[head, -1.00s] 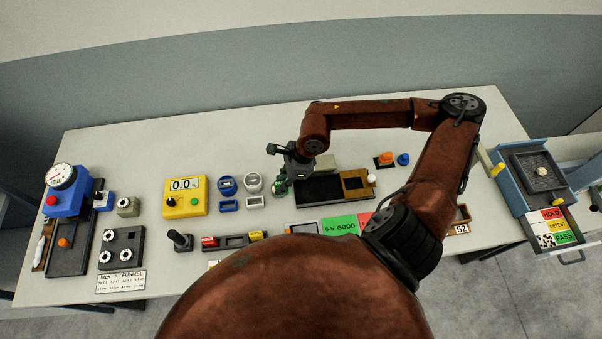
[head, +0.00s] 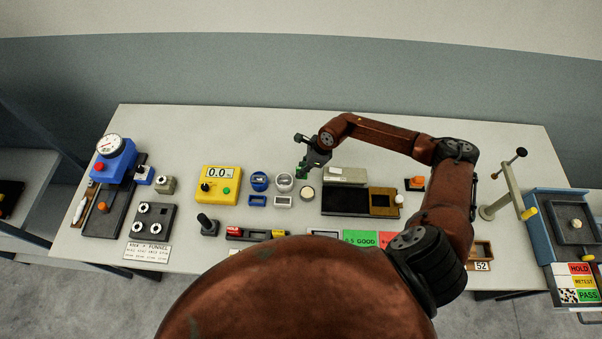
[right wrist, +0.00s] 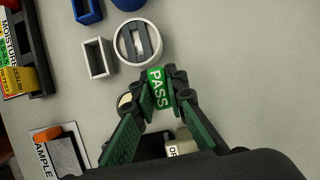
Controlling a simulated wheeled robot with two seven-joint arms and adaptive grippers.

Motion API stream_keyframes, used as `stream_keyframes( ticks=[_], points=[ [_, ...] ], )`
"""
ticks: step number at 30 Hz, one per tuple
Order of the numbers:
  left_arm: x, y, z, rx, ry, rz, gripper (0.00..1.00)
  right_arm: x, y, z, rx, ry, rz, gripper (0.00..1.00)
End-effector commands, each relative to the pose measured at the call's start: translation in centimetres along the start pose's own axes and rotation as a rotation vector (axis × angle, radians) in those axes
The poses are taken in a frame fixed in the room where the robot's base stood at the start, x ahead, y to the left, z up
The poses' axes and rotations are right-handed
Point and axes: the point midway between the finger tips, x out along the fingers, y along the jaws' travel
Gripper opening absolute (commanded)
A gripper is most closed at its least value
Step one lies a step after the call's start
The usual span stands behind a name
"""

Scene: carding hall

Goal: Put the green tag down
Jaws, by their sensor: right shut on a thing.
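The green tag (right wrist: 159,88), lettered PASS, is held between the fingertips of my right gripper (right wrist: 160,92) in the right wrist view. In the head view my right gripper (head: 303,168) is above the table behind the round cream disc, and the tag is a small green patch at its tip. The gripper is shut on the tag. The tag appears just above the table, near a white round cup (right wrist: 138,42); whether it touches the surface I cannot tell. My left gripper is not in view.
A black tray (head: 345,201) with a brown end lies right of the gripper. A yellow meter (head: 220,184) and blue cups (head: 259,181) stand to its left. A cream disc (head: 307,193) lies close by. HOLD, RETEST and PASS labels (head: 578,282) are at far right.

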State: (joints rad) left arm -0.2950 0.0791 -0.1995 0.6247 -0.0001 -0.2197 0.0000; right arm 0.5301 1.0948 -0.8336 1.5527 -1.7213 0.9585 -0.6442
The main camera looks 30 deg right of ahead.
Motion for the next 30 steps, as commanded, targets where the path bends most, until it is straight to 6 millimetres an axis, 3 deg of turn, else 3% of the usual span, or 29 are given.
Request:
stream_keyframes(
  ticks=[8,20,21,27,30],
  points=[
    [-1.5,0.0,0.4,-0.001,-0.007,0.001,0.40,3.0,-0.3,-1.1,0.003,-0.001,0.001,0.00],
    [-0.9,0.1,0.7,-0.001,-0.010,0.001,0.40,3.7,-0.3,-1.4,0.001,0.000,0.000,0.00],
    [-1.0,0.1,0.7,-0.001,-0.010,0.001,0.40,3.5,-0.3,-1.4,0.001,0.000,0.000,0.15],
    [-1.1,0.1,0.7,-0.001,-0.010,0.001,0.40,3.5,-0.3,-1.4,0.001,0.000,0.000,0.29],
    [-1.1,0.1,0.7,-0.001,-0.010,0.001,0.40,3.5,-0.3,-1.4,0.001,0.000,0.000,0.30]
  ],
)
